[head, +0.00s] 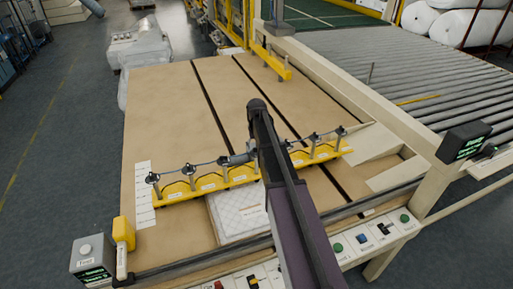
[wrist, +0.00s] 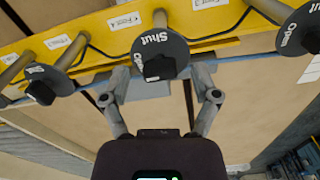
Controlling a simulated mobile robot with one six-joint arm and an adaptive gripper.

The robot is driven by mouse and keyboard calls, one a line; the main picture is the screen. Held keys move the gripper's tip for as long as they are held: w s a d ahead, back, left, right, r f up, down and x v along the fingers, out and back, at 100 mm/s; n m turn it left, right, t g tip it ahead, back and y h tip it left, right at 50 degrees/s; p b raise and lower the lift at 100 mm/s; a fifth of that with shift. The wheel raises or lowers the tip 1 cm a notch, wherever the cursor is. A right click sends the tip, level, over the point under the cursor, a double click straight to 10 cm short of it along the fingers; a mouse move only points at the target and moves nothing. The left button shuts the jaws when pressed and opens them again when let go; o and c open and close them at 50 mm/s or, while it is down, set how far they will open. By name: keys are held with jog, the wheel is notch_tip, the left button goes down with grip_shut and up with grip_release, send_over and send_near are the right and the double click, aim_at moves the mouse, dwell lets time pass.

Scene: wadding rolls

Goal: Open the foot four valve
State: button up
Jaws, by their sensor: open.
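A yellow manifold bar (head: 208,183) with several round dark valves stands across the tan table. In the wrist view the bar (wrist: 100,32) crosses the top. A dark round valve (wrist: 160,47) marked Shut and Open, with a black knob (wrist: 163,67), faces me at the centre. The small label beside it seems to read Foot 4, but is hard to read. My gripper (wrist: 162,84) is open, its two fingers apart on either side below this knob, with nothing between them. In the head view my arm hides most of the gripper and the middle valves.
A white quilted pad (head: 240,208) lies in front of the bar. A control panel (head: 355,245) runs along the front edge.

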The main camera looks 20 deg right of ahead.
jog(key=m, duration=0.7)
jog(key=shift+m, duration=0.4)
jog(key=m, duration=0.3)
jog(key=shift+m, duration=0.4)
jog(key=m, duration=0.4)
jog(key=shift+r+p, duration=0.35)
notch_tip(320, 180, up, 13)
jog(key=p, duration=1.3)
jog(key=s+a+f+n+b, duration=0.7)
jog(key=s+f+n+b, duration=0.2)
jog(key=s+f+b, duration=0.2)
jog(key=s+a+f+n+b, duration=0.7)
jog(key=s+f+n+b, duration=0.1)
jog(key=s+f+b, duration=0.4)
jog(key=shift+s+f+n, duration=0.2)
jog(key=shift+s+n, duration=0.2)
jog(key=shift+s, duration=0.2)
